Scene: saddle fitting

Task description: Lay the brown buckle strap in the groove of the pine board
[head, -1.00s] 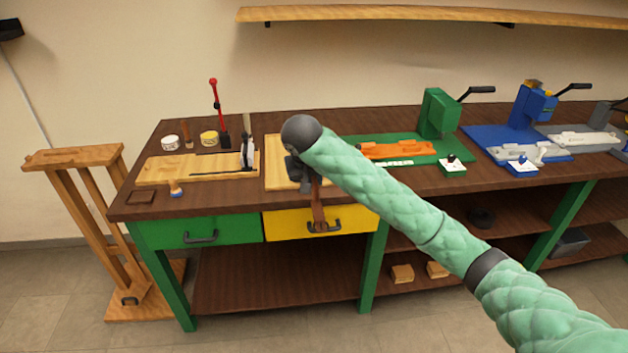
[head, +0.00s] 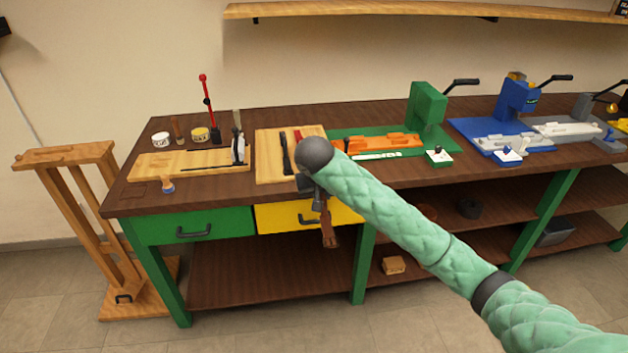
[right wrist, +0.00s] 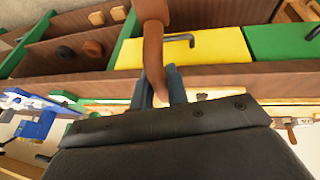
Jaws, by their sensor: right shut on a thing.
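My right gripper (head: 318,198) is shut on the upper end of the brown buckle strap (head: 329,233). The strap hangs down in front of the bench edge and the yellow drawer, clear of the bench top. In the right wrist view the strap (right wrist: 153,45) runs out from between the two fingers (right wrist: 160,88). A pine board (head: 185,164) with a long thin line along it lies at the left of the bench. A second pale board (head: 268,172), bearing dark and reddish strip-like things, lies behind my right gripper. I cannot tell which has the groove. My left gripper is out of view.
A lever tool with a red knob (head: 203,78) and small jars (head: 160,139) stand behind the left board. Green (head: 428,105) and blue (head: 515,98) presses stand to the right. A wooden stand (head: 65,157) is left of the bench. Yellow drawer (head: 275,218) is closed.

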